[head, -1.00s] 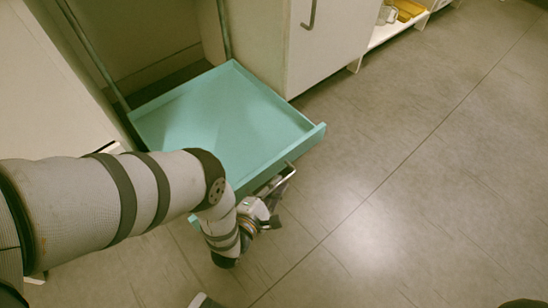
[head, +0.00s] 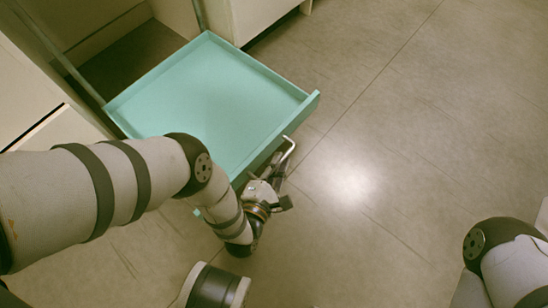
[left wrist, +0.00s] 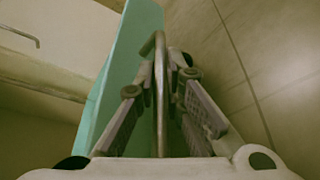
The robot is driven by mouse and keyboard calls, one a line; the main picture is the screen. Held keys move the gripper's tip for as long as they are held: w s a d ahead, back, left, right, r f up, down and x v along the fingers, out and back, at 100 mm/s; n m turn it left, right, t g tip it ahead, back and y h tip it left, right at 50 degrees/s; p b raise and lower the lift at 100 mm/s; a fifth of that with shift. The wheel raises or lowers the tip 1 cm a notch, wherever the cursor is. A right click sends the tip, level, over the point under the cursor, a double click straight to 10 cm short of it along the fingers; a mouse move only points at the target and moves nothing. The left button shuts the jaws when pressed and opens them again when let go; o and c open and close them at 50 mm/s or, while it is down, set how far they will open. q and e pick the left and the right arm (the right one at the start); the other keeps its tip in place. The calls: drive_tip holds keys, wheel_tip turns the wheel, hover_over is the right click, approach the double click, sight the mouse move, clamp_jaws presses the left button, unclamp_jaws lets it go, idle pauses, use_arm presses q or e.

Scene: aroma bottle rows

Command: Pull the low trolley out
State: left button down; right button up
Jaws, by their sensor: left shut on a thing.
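The low trolley (head: 215,95) is a shallow turquoise tray, low over the floor, standing out in front of an opening between pale cabinets. It is empty. A bar handle (head: 289,151) is on its front face. My left gripper (head: 277,173) is at the handle, outside the front edge. In the left wrist view the metal handle bar (left wrist: 160,75) runs between the two fingers of my left gripper (left wrist: 160,92), shut on it, with the turquoise front panel (left wrist: 125,65) beside it. My right arm shows at the lower right, but its gripper is out of view.
Pale cabinets (head: 255,15) flank the opening at the top, and a rail (head: 55,55) runs along the opening's left side. A dark recess (head: 145,60) lies behind the trolley. The tiled floor (head: 400,130) to the right is clear.

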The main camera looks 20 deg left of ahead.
use_arm(q)
drive_tip(key=c, duration=1.7)
unclamp_jaws()
wheel_tip(320, 180, up, 10)
drive_tip(key=shift+r, duration=0.1)
